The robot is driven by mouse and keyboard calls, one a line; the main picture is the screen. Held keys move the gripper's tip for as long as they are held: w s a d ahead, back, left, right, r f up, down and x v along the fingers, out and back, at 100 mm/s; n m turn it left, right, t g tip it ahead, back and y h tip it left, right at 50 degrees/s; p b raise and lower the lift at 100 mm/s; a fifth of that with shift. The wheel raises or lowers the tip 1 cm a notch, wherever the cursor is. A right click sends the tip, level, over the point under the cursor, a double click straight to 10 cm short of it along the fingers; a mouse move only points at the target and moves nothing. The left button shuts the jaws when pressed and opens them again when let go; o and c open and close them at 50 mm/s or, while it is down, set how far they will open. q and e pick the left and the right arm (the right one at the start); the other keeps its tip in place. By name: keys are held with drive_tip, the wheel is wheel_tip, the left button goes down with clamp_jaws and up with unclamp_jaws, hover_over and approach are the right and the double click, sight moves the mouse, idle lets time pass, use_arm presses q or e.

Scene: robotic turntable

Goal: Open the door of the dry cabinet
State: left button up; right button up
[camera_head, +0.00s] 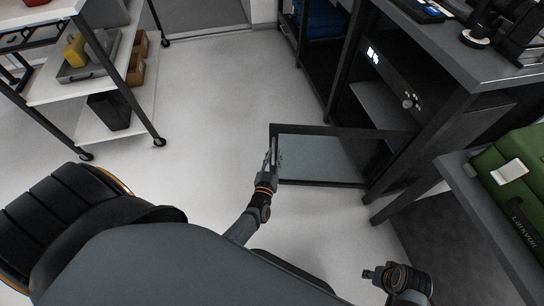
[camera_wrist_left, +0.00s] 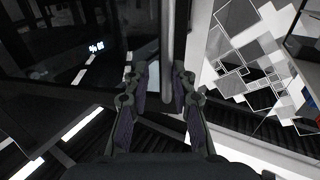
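The dry cabinet (camera_head: 388,72) stands under the bench at the right in the head view, with a lit display and a knob. Its dark-framed glass door (camera_head: 315,156) is swung wide open, sticking out leftward over the floor. The cabinet's inside shows. My left gripper (camera_head: 271,158) is at the door's free edge. In the left wrist view a vertical handle bar (camera_wrist_left: 167,60) runs between the two fingers of that gripper (camera_wrist_left: 162,88). A gap shows on the bar's left side, so the fingers look open around it. My right gripper (camera_head: 368,273) is low at the right, away from the door; its fingers are too small to judge.
A grey bench (camera_head: 455,62) with equipment is above the cabinet. A lower table (camera_head: 470,205) with a green case (camera_head: 515,175) stands at the right. A white wheeled cart (camera_head: 105,85) stands at the upper left. The floor (camera_head: 215,100) between is clear.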

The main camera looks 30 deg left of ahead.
use_arm(q)
drive_tip(key=shift+w+d, duration=0.2)
drive_tip(key=shift+s+a, duration=0.15)
drive_tip(key=shift+a, duration=0.05)
idle(0.4)
drive_tip(key=shift+s, duration=0.15)
drive_tip(key=v, duration=1.1)
drive_tip(key=shift+s, duration=0.4)
drive_tip(key=shift+w+d, duration=0.1)
drive_tip(key=shift+d, duration=0.05)
